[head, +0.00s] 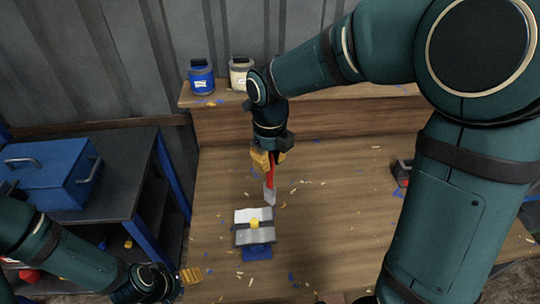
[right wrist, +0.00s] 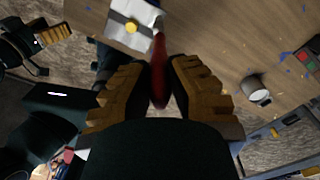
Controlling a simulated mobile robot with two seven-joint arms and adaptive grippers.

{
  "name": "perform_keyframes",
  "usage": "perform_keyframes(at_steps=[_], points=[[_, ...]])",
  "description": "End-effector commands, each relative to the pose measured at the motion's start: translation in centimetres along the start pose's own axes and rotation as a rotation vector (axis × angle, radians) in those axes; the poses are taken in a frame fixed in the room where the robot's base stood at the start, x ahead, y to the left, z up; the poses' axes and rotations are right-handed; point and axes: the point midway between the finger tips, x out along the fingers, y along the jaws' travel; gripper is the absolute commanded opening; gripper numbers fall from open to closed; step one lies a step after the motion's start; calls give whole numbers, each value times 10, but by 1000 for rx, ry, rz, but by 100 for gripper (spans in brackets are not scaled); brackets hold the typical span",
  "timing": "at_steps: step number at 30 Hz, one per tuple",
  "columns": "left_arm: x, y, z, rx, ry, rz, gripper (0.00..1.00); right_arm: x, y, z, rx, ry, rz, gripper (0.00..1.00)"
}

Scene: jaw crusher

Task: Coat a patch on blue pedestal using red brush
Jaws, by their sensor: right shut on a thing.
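A blue can (head: 202,80) and a cream can (head: 238,75) stand on the raised back shelf. A blue toolbox (head: 50,175) sits on a dark cart at left. A red and black object (head: 402,173) lies at right. Small chips litter the bench (head: 320,200), otherwise open around the pedestal.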

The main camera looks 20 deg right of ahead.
Motion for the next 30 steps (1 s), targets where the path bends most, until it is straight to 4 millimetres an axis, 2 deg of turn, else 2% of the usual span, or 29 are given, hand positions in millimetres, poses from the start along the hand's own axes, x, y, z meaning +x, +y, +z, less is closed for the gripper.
perform_keyframes(at_steps=[5, 14, 17, 20, 30], points=[[-6, 2, -1, 0, 0, 1, 74, -4, 1, 0, 49, -5, -7, 0], [-49, 17, -6, 1, -2, 7, 74, -8, -1, -1, 178, -2, -9, 0], [-61, 22, -8, 4, -3, 7, 74, -8, -1, -1, 302, -2, -13, 0], [-53, 19, -7, 4, -3, 7, 74, -2, 0, 0, 376, -3, -10, 0], [-53, 19, -7, 3, -3, 7, 74, -2, -1, 0, 640, -7, -8, 0]])
